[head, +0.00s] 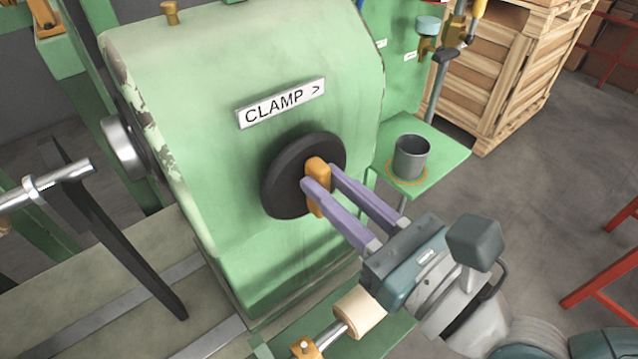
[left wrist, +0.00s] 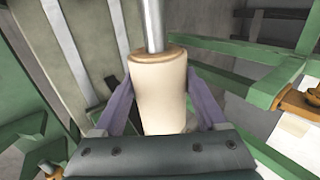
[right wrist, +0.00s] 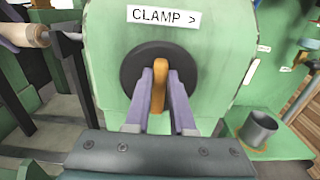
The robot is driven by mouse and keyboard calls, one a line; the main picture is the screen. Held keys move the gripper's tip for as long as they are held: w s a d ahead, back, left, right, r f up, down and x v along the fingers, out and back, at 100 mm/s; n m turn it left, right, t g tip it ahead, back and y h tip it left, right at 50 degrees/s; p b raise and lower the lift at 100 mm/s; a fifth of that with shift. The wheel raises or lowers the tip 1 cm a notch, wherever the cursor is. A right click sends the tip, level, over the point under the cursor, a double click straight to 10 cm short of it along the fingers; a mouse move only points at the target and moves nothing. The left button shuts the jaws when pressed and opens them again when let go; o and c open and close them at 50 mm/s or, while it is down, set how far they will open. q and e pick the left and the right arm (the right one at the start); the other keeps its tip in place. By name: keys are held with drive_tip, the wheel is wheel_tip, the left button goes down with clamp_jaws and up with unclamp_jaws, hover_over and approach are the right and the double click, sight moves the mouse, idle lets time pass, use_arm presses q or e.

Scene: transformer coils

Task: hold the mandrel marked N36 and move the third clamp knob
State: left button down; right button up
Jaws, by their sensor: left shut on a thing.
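The orange clamp knob (head: 318,187) sits across a black disc (head: 283,190) on the green housing, under the CLAMP sign. My right gripper (head: 322,182) has its two purple fingers closed in on either side of the knob, which stands upright between them in the right wrist view (right wrist: 159,85). My left gripper (left wrist: 160,95) is shut around a cream roll (left wrist: 158,85) on a steel shaft (left wrist: 152,25), seen in the left wrist view. This roll also shows at the left edge of the right wrist view (right wrist: 25,35). No N36 mark is readable.
A grey cup (head: 411,158) stands on a green side shelf (head: 440,150). Another cream roll (head: 360,312) sits on a shaft below my right gripper. A dark bar (head: 125,255) slants at the left. A wooden crate (head: 490,90) stands behind. Open floor lies right.

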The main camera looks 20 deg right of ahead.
clamp_jaws()
